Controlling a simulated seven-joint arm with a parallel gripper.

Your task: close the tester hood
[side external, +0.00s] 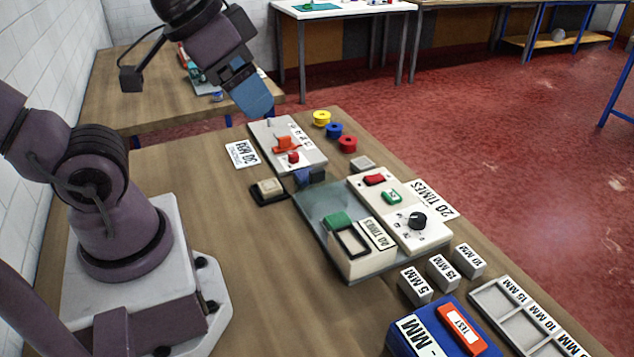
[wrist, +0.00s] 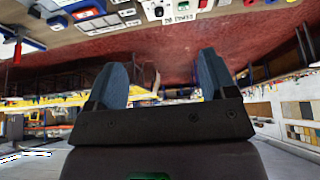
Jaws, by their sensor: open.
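The tester is a low unit on the wooden table, with a white control panel (side external: 417,235) carrying red and green buttons and a black knob. Beside the panel is a grey-green, see-through-looking surface (side external: 325,198) that may be the hood; I cannot tell its angle. A pale box with a dark-framed opening (side external: 350,243) stands at its near end. My gripper (side external: 262,110) is up and left of the tester, above the far end of another white panel. In the wrist view my gripper (wrist: 163,80) has its two blue fingers wide apart, with nothing between them.
The white panel (side external: 280,137) with red parts lies below my gripper. Yellow, blue and red spools (side external: 334,130) stand right of it. Labelled blocks (side external: 442,270), a blue test box (side external: 440,330) and a tray (side external: 520,325) are nearer.

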